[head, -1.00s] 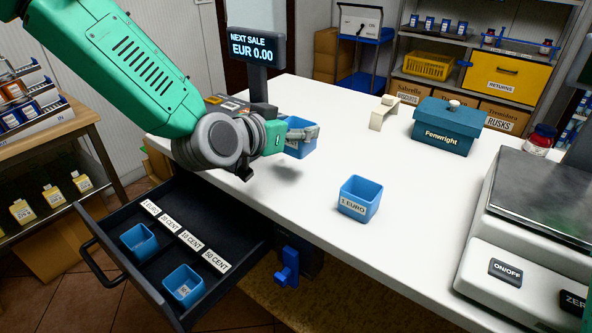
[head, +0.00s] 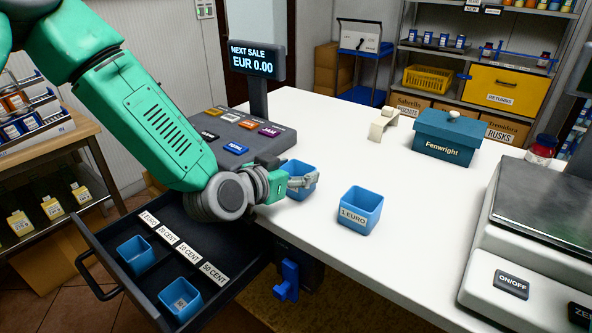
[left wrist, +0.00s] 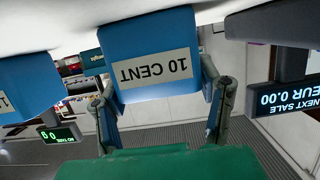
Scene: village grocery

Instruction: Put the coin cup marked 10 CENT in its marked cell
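The blue coin cup marked 10 CENT (left wrist: 150,68) is between the two fingers of my left gripper (left wrist: 162,100) in the left wrist view, its label upside down there. In the head view the cup (head: 302,172) is at the front of the counter, partly behind my left gripper (head: 302,183), which is shut on it. I cannot tell whether its base touches the counter. The open dark drawer (head: 240,262) has a strip of labels; the empty 10 CENT cell (head: 158,274) lies between two blue cups (head: 134,255) (head: 180,299). My right gripper is out of view.
A blue 1 EURO cup (head: 360,210) stands on the white counter (head: 330,130) to the right. A keypad (head: 228,140) and price display (head: 257,62) are behind my arm.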

